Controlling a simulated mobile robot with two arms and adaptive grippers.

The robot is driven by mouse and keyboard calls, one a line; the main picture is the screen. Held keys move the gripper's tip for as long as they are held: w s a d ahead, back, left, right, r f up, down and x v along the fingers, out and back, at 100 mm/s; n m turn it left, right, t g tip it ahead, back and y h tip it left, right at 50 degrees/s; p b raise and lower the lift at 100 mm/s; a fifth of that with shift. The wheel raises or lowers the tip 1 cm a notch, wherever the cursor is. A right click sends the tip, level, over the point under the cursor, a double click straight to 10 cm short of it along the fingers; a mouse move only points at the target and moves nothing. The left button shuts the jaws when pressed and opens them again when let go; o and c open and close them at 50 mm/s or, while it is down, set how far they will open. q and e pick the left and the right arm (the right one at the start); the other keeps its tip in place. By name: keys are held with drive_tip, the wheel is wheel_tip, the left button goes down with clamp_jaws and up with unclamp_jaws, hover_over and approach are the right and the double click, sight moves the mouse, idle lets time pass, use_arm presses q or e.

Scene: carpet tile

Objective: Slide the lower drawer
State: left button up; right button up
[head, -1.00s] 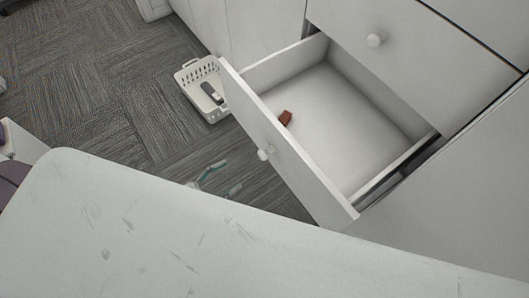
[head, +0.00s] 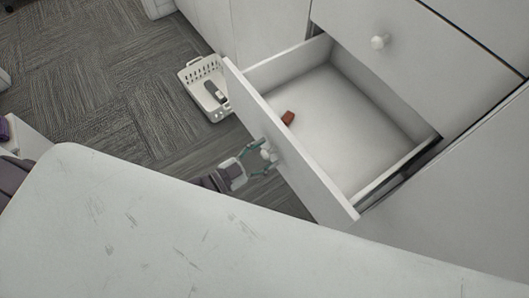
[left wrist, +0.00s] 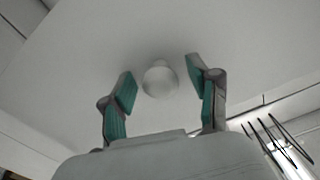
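The lower drawer (head: 300,165) is pulled out of the white cabinet, and a small reddish-brown object (head: 288,118) lies inside it. Its front has a round white knob (head: 266,155), which also shows in the left wrist view (left wrist: 160,78). My left gripper (head: 260,158) is at the drawer front, with its green-padded fingers on either side of the knob. In the left wrist view the fingers (left wrist: 162,85) are spread, with a gap between each finger and the knob. My right gripper is in neither view.
A closed drawer with a round knob (head: 380,42) is above the open one. A white basket (head: 205,90) holding a dark grey item stands on the carpet left of the drawer. A pale countertop (head: 150,240) fills the foreground.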

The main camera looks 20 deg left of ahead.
use_arm(q)
clamp_jaws()
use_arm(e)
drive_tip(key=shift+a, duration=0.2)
use_arm(q)
drive_tip(key=b+x, duration=0.2)
drive_tip(key=x, duration=0.9)
drive_tip(key=shift+w+d, duration=0.1)
drive_tip(key=b, duration=0.2)
hover_over(321, 132)
drive_tip(key=v, duration=0.2)
drive_tip(key=shift+w, duration=0.1)
drive_tip(key=shift+b+x, duration=0.35)
drive_tip(key=shift+x, duration=0.55)
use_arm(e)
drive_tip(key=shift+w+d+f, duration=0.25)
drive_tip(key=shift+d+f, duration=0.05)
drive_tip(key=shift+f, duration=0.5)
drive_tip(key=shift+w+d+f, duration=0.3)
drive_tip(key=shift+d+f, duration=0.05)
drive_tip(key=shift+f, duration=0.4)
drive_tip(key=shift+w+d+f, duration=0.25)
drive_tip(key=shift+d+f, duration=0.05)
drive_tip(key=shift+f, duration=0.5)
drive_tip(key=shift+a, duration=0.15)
